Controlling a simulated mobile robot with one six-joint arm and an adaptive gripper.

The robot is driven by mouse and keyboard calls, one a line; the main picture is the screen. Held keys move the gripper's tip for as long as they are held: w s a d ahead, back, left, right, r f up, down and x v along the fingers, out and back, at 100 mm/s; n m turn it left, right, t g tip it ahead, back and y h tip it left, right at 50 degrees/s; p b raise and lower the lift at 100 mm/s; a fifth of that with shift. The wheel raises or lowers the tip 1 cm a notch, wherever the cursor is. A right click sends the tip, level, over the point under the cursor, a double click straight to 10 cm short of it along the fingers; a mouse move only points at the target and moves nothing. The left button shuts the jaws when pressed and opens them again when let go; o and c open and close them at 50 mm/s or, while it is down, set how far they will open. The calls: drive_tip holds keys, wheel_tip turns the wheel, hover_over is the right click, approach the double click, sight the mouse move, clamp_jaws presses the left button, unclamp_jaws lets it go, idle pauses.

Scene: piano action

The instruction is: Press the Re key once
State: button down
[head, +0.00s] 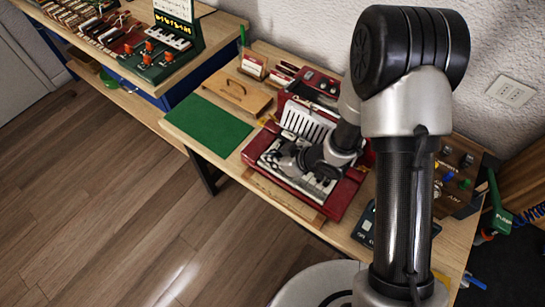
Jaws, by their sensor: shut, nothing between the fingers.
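A small red piano (334,207) stands on the wooden workbench, with a row of white keys (318,187) along its front and a white slatted panel (306,122) behind them. My gripper (276,160) is low over the left and middle part of the keys, with its fingers pointing left. It is shut and holds nothing. The gripper and wrist hide several keys. I cannot tell which key is Re or whether a fingertip touches a key.
A green mat (207,123) and a wooden board with a handle (232,94) lie left of the piano. A dark box with knobs (459,172) is at the right, beyond my arm. A second bench with a green device (168,50) stands at upper left.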

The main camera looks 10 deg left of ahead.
drive_tip(key=shift+f+b, duration=0.3)
drive_tip(key=shift+f, duration=0.2)
drive_tip(key=shift+s+r, duration=0.1)
drive_tip(key=shift+r+p, duration=0.75)
drive_tip(key=shift+p, duration=0.05)
drive_tip(key=shift+r, duration=0.1)
drive_tip(key=shift+a+r+p, duration=0.1)
drive_tip(key=shift+r+p, duration=0.25)
drive_tip(key=shift+p, duration=0.1)
wheel_tip(320, 180, up, 4)
drive_tip(key=p, duration=0.3)
drive_tip(key=shift+p, duration=0.3)
drive_tip(key=p+v, duration=0.2)
drive_tip(key=v, duration=0.7)
drive_tip(key=shift+d, duration=0.45)
